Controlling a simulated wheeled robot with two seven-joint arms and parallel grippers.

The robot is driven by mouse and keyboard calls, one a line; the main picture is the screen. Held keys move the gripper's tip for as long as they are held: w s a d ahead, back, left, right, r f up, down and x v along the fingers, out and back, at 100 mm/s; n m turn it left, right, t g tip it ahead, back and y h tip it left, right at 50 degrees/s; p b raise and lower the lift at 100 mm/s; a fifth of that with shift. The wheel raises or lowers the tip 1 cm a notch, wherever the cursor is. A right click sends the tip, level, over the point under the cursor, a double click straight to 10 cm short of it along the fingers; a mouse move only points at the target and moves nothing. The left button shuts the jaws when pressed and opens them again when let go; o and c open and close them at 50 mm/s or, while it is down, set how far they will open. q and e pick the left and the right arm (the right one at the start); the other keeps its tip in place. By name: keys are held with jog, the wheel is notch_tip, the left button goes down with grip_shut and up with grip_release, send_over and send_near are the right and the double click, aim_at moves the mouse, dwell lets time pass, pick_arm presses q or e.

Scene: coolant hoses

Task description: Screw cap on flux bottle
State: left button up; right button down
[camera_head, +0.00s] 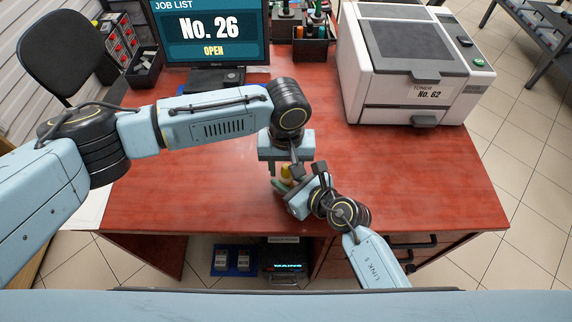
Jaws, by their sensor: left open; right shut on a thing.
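My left gripper (283,164) points down from above, its fingers apart, at the front middle of the red desk. A small yellow piece (287,171), which looks like the cap or top of the flux bottle, shows just below and between these fingers. I cannot tell whether they touch it. My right gripper (284,186) comes in from the lower right and is shut on a small greenish thing, likely the flux bottle (279,185), just below the yellow piece. The grippers hide most of both, so I cannot tell whether the cap sits on the bottle.
The red desk (420,180) is clear to the left and right of my grippers. A toner printer (415,65) stands at the back right. A monitor (210,32) stands at the back left, with a black pen holder (312,48) beside it. The desk's front edge is close below.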

pick_arm(q)
jog(key=shift+r, duration=2.25)
jog(key=shift+c, duration=0.4)
jog(key=shift+s+d+r, duration=0.1)
jog(key=shift+d+r, duration=0.3)
jog(key=shift+r, duration=0.05)
jog(key=shift+d+r, duration=0.1)
jog(key=shift+r, duration=0.85)
jog(key=shift+a+r, duration=0.35)
jog(key=shift+a, duration=0.15)
jog(key=shift+f, duration=4.05)
